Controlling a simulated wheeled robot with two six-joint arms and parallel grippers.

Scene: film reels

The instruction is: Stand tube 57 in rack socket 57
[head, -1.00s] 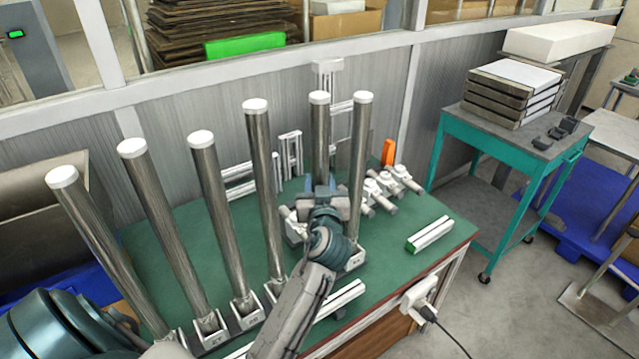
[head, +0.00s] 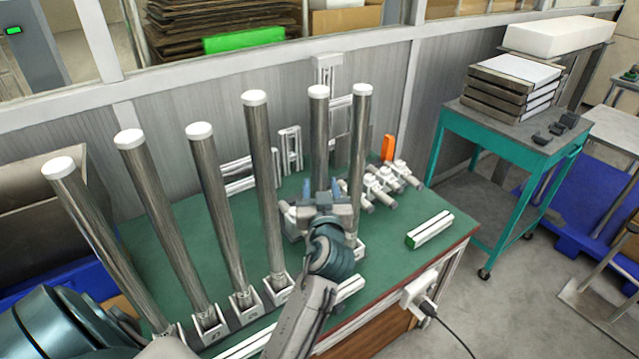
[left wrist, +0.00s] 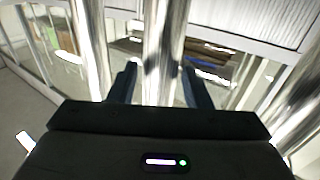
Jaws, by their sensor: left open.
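Several tall metal tubes with white caps stand in a row on the green bench. My left gripper (head: 321,190) is open, its fingers pointing away at the lower part of the second tube from the right (head: 319,135). In the left wrist view that tube (left wrist: 160,50) shows between the two fingers (left wrist: 160,80); I cannot tell whether it touches them. Its foot is hidden behind my gripper. The rightmost tube (head: 361,150) stands close beside it. The other tubes stand in numbered rack sockets (head: 246,303) to the left. The numbers are too small to read surely. My right gripper is not seen.
White fittings (head: 385,185) and an orange piece (head: 388,148) lie right of the tubes. A white-and-green bar (head: 429,230) lies near the right edge of the bench (head: 400,263). A teal cart (head: 510,145) stands further right. A grey wall panel closes the back.

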